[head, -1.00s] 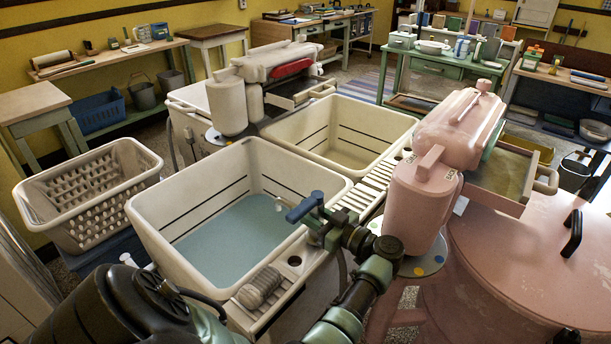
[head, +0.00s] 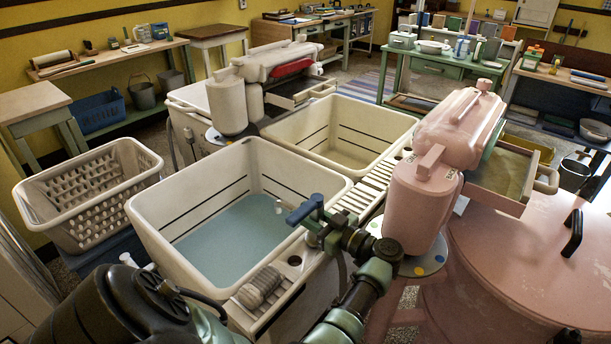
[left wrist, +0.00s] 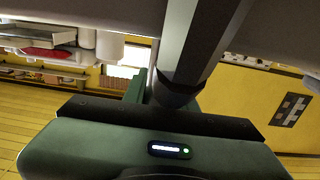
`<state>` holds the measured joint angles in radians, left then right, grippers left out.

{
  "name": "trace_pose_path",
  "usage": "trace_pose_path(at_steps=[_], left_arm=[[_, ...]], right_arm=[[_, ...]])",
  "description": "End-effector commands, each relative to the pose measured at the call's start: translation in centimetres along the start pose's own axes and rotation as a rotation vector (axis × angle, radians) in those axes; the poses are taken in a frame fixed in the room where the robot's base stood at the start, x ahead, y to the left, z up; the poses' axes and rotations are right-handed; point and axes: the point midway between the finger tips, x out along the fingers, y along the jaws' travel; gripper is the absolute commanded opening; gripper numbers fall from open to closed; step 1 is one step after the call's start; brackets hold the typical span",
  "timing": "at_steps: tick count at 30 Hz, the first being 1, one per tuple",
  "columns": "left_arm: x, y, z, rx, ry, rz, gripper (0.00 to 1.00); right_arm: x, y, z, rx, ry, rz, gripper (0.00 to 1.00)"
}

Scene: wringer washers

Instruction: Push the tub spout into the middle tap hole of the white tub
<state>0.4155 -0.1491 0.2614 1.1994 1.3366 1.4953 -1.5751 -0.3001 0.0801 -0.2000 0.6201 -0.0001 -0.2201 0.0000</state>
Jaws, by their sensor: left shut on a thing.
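The white tub (head: 160,215) stands in front of me with blue water in it. Its near right ledge has a dark tap hole (head: 294,261); the ledge further back is hidden behind my gripper. My left gripper (head: 318,226) is over this ledge, shut on the tub spout. The spout has a blue lever (head: 304,208) on top and a pale outlet (head: 279,204) over the water. Its lower end is hidden, so I cannot tell whether it touches a hole. The left wrist view shows my green palm (left wrist: 160,150) and does not clearly show the spout. My right gripper is out of view.
A grey ribbed block (head: 259,289) lies on the near ledge. A pink wringer washer (head: 420,200) stands close on the right. A second tub basin (head: 345,128) is behind, and a white laundry basket (head: 85,200) is on the left.

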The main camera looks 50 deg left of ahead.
Motion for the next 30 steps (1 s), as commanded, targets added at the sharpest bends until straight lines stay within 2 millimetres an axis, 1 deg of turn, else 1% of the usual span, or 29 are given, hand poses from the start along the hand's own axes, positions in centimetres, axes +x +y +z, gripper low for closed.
trace_pose_path(at_steps=[13,30], left_arm=[[0.0,0.05,-0.14,-0.003,0.003,0.0,0.0],[-0.03,0.06,0.42,-0.002,0.001,0.001,0.0]], right_arm=[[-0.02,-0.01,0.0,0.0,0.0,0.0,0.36],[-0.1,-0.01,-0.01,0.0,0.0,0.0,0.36]])
